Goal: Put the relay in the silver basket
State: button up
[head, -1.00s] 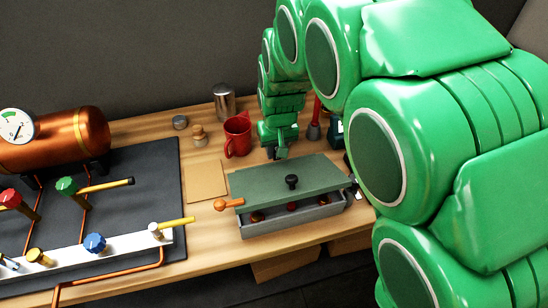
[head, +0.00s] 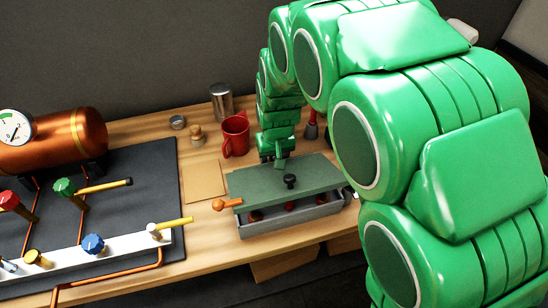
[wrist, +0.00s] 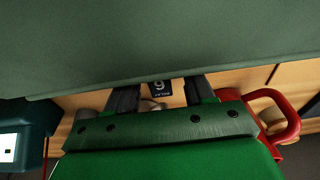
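My gripper (head: 279,163) is at the back edge of a grey box with a green lid, in front of the wall. In the wrist view my gripper (wrist: 160,97) has its two dark fingers spread apart. I cannot make out a silver basket in either view.
The green lid (head: 245,178) lies askew on the grey box (head: 290,228) and fills the top of the wrist view. A red mug (head: 236,135) stands left of my gripper, beside a silver canister (head: 221,103). A tan pad (head: 203,181) lies left of the box.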

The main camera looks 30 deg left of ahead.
notch_tip(320, 180, up, 12)
jog(key=s+d, duration=0.1)
jog(key=shift+s+d, duration=0.15)
dwell(0.6)
jog(key=d+r, duration=0.1)
jog(key=d, duration=0.3)
jog(key=d+r+m, duration=0.1)
jog(key=d, duration=0.3)
jog(key=d+r+m, duration=0.1)
jog(key=d, duration=0.4)
jog(key=shift+h, duration=0.3)
jog(key=s+d+r+m+g, duration=0.1)
jog(key=s+d, duration=0.1)
jog(key=d, duration=0.5)
jog(key=s+d+r+m, duration=0.1)
jog(key=s+d+m, duration=0.1)
jog(key=d, duration=0.4)
jog(key=s+d+m+g, duration=0.2)
jog(key=s+d+m, duration=0.2)
jog(key=s+d, duration=1.1)
jog(key=s+f, duration=0.1)
jog(key=s, duration=0.2)
jog(key=shift+h, duration=0.3)
jog(key=shift+w+d, duration=0.1)
